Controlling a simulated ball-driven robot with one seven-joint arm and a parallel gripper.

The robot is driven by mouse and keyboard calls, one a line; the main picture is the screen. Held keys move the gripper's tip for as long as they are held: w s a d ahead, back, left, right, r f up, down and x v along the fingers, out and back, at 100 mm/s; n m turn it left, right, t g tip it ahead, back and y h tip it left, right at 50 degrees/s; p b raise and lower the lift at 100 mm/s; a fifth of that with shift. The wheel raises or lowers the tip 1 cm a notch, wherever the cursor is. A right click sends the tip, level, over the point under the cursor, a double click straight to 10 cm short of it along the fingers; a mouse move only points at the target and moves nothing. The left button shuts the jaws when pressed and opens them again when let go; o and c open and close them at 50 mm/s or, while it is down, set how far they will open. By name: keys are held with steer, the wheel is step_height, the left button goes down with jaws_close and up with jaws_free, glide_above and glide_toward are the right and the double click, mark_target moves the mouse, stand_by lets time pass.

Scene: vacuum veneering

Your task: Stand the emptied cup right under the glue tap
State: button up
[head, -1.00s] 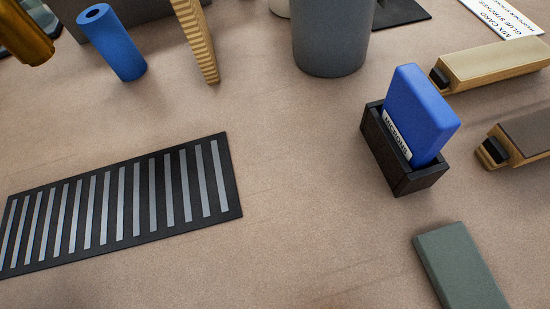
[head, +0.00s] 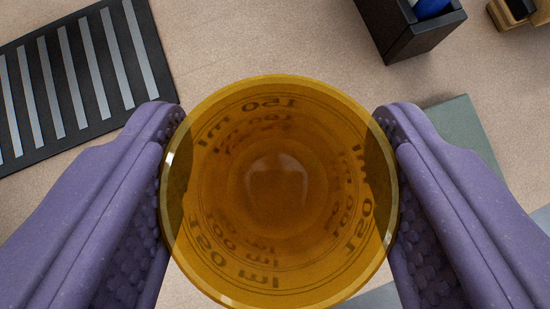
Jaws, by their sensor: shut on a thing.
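A see-through amber cup (head: 280,190) with dark "150 ml" marks fills the middle of the head view. I look down its round mouth to the base, and I see no liquid in it. The purple fingers of my gripper (head: 280,125) are on either side of the cup, shut on it at its left and right walls. How high the cup is above the worktop, I cannot tell. The glue tap is not in view.
A black mat with grey stripes (head: 70,82) lies at upper left. A grey-green block (head: 462,130) lies partly behind the right finger. Bare worktop (head: 260,35) shows beyond the cup.

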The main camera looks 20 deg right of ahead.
steer(key=o, duration=1.1)
